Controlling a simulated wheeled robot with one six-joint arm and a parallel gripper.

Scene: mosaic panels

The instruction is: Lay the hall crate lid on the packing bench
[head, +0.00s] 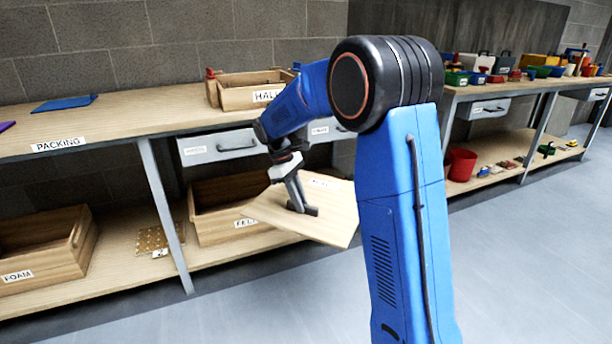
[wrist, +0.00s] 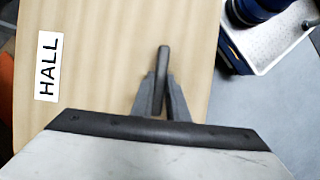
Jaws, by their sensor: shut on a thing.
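The hall crate lid (head: 331,219) is a flat pale wooden panel. My gripper (head: 304,209) is shut on it and holds it tilted in front of the bench, below the bench top. In the wrist view the lid (wrist: 105,60) fills the left and middle, with a HALL label at its left; my gripper (wrist: 162,80) is closed on a narrow grip on it. The packing bench (head: 120,119) has a wooden top with a PACKING label on its front edge. The open hall crate (head: 240,97) stands on the bench top, partly hidden behind my arm.
A blue flat piece (head: 64,103) and a purple one (head: 6,126) lie on the bench top; the wood between blue piece and crate is clear. Drawers (head: 222,146) hang below. A foam crate (head: 45,250) and a felt-labelled crate (head: 215,215) sit on the lower shelf.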

